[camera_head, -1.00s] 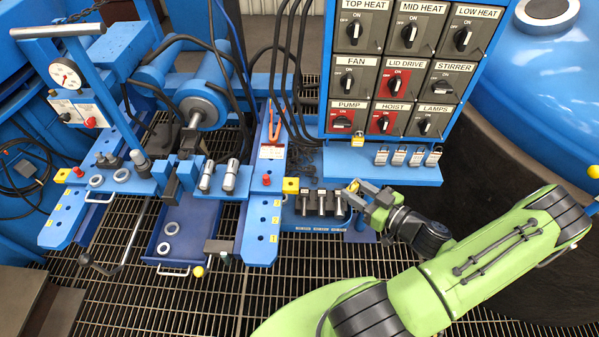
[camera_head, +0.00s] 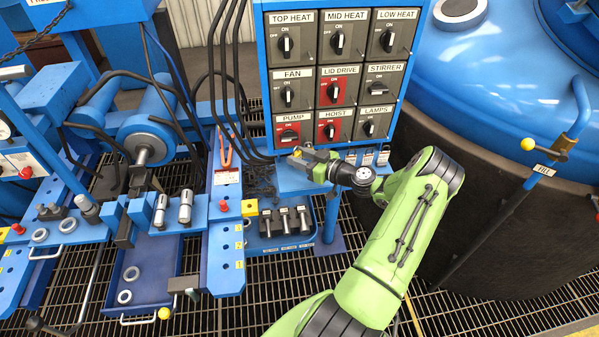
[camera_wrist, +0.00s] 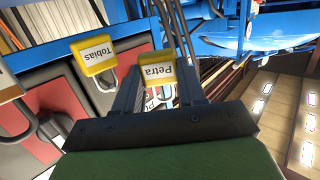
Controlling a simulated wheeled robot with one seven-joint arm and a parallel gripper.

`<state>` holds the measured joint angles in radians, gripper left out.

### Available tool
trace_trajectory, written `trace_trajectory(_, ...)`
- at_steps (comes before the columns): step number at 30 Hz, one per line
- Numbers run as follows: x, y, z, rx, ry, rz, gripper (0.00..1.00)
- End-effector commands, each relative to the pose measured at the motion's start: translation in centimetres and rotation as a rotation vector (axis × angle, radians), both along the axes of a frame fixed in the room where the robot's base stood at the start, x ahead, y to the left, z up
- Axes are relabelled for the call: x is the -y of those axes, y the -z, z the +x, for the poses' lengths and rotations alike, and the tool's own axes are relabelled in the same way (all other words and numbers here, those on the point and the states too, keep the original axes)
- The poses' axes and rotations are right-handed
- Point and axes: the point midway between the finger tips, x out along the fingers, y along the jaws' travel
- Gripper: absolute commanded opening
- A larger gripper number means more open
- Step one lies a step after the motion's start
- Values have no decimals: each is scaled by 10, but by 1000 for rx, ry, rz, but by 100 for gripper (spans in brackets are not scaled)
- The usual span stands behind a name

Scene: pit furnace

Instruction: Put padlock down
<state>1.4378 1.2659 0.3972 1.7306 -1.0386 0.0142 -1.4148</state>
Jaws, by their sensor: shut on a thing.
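My gripper (camera_head: 309,156) is shut on a yellow padlock (camera_head: 297,152) in front of the lower left of the switch panel, below the PUMP switch. In the wrist view my gripper (camera_wrist: 158,88) holds this padlock (camera_wrist: 158,72) between its fingers; its label reads "Petra", upside down. A second yellow padlock (camera_wrist: 93,57), labelled "Tobias", hangs beside it on the panel in the wrist view. Whether the held padlock touches the panel or ledge I cannot tell.
The blue ledge (camera_head: 290,184) under the panel has pale tags or locks (camera_head: 383,157) at its right, partly behind my gripper. A tray (camera_head: 262,243) with several metal pieces stands below. The large furnace (camera_head: 500,150) is at right.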

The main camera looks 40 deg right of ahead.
Motion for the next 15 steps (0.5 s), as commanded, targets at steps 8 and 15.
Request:
trace_trajectory(8, 4, 30, 6, 1, 1, 2, 7)
trace_trajectory(15, 4, 67, 6, 1, 2, 4, 7)
